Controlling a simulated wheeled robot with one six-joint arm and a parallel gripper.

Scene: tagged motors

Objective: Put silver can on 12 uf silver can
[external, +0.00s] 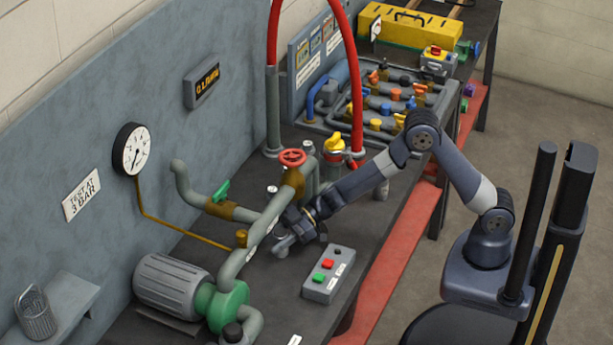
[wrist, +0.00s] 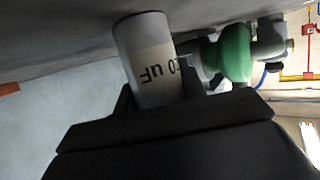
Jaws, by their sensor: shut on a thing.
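My gripper (external: 297,230) is shut on a silver can (external: 284,243), low over the bench between the grey pipe and the push-button box. In the wrist view the silver can (wrist: 147,45) stands out from between the dark jaws, its plain end towards the top of the picture. I cannot tell whether the can touches the bench. Another small grey upright cylinder (external: 380,188) stands near the bench's front edge, partly behind my arm. I cannot make out a 12 uF label anywhere.
The grey pipe (external: 238,262) with a red handwheel (external: 292,157) runs close left of my gripper. A push-button box (external: 328,275) lies in front. A motor with a green pump (external: 222,304) stands at lower left. Bare bench shows right of the box.

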